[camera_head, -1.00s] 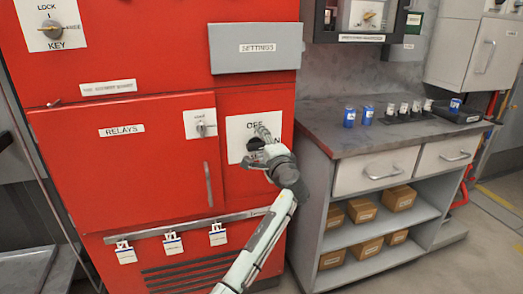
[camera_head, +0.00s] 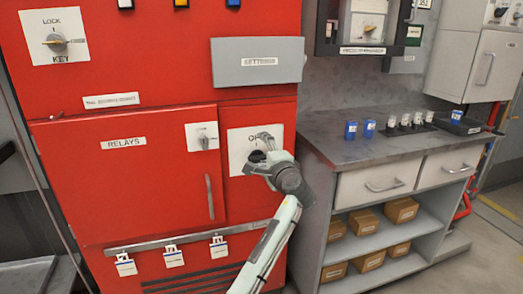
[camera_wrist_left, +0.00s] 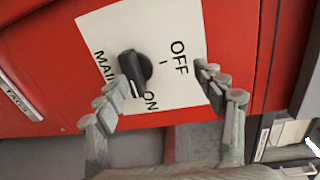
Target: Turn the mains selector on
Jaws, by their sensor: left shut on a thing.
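The mains selector is a black knob on a white plate (camera_head: 240,135) on the red cabinet, below the settings box. In the left wrist view the knob (camera_wrist_left: 136,70) has its white-marked end turned toward the word ON, away from the OFF mark. My left gripper (camera_head: 257,160) is at the plate and partly hides the knob in the head view. My right gripper is not in view.
A grey settings box (camera_head: 258,62) juts out above the plate. A relays door (camera_head: 130,170) with a handle and a small switch (camera_head: 202,136) is to the left. A grey workbench (camera_head: 350,150) with blue and white items stands to the right.

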